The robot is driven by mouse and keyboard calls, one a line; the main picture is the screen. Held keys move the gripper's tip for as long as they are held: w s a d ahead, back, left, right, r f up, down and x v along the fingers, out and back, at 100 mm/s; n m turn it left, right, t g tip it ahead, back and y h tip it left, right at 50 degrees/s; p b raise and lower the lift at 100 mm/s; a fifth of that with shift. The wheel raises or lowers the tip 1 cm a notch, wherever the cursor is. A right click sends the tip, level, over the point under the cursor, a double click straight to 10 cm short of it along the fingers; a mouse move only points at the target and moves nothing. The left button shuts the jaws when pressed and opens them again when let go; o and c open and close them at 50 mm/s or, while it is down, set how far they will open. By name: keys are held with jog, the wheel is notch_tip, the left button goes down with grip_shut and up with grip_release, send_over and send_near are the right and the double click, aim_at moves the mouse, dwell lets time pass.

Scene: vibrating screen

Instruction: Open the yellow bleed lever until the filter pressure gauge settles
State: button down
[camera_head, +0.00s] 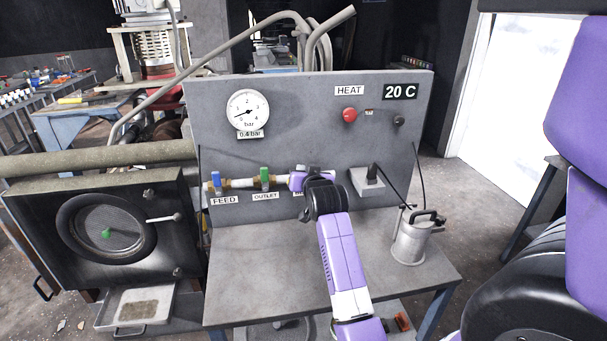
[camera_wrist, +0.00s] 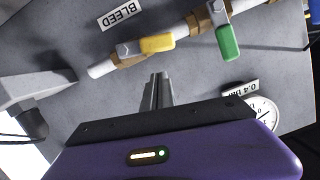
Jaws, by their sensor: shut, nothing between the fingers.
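The yellow bleed lever (camera_wrist: 157,44) shows in the wrist view on the white pipe, next to the BLEED label (camera_wrist: 117,15). Its handle lies along the pipe. In the head view my arm hides it. My gripper (camera_wrist: 159,76) is shut and empty, its fingertips a little short of the yellow lever and apart from it in the picture. In the head view my gripper (camera_head: 308,178) is at the right end of the pipe, in front of the panel. The pressure gauge (camera_head: 248,110) has its needle low, and its label reads 0.4 bar.
A green outlet lever (camera_head: 265,177) and a blue feed lever (camera_head: 215,181) stand left on the same pipe. A grey socket box (camera_head: 367,183) with a black plug is to the right. A metal can (camera_head: 412,240) stands on the bench (camera_head: 262,265), whose left part is clear.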

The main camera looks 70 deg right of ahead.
jog(key=r+b+v, duration=0.1)
jog(key=b+v, duration=0.1)
jog(key=v, duration=0.8)
jog(key=shift+s+r, duration=0.2)
jog(key=shift+d, duration=0.1)
